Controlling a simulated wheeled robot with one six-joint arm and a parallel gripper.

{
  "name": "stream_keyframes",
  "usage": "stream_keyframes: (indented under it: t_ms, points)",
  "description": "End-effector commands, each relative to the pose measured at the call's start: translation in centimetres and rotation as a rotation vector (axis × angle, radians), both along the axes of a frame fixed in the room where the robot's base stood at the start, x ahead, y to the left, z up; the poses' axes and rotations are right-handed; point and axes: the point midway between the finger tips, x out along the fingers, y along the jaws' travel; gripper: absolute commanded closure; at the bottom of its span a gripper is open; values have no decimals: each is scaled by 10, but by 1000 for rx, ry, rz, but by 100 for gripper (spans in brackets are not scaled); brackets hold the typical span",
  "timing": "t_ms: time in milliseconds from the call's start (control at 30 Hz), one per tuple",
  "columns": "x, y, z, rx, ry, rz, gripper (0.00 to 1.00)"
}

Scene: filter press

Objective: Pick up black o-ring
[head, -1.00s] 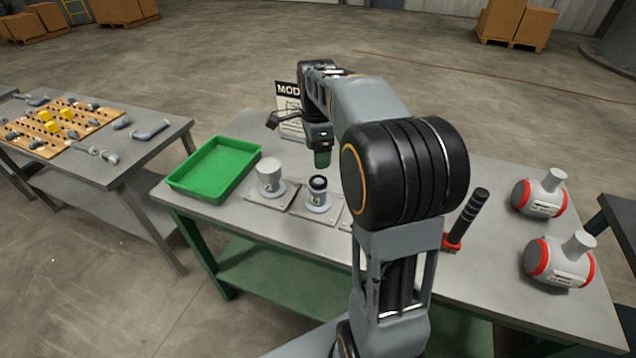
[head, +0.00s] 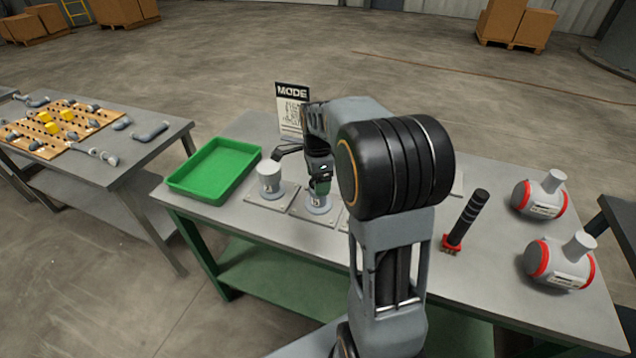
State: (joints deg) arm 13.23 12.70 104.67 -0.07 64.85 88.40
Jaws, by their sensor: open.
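My gripper (head: 320,184) is down at the top of the second grey post (head: 318,205), which stands on a flat plate on the table. The gripper's body covers the top of this post. The black o-ring, seen around the upper part of this post a second ago, is now hidden behind the gripper. The jaws are open, but the fingertips are too small to make out against the post. I cannot tell whether they touch the ring.
Another grey post (head: 270,180) stands just left of the gripper. A green tray (head: 215,170) is further left. A sign (head: 291,105) stands behind. A black-handled tool (head: 466,220) and two grey-red vessels (head: 540,196) are at right. My arm hides the table's middle.

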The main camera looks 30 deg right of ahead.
Motion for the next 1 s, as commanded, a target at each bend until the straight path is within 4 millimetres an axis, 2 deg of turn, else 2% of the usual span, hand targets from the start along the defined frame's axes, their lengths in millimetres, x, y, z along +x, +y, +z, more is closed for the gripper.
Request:
stream_keyframes:
  t_ms: [100,567,833,1000]
  points:
    - [0,0,0,0,0,0,25]
    - [0,0,0,0,1,0,70]
    - [0,0,2,0,0,0,70]
    - [0,0,12,0,-2,0,70]
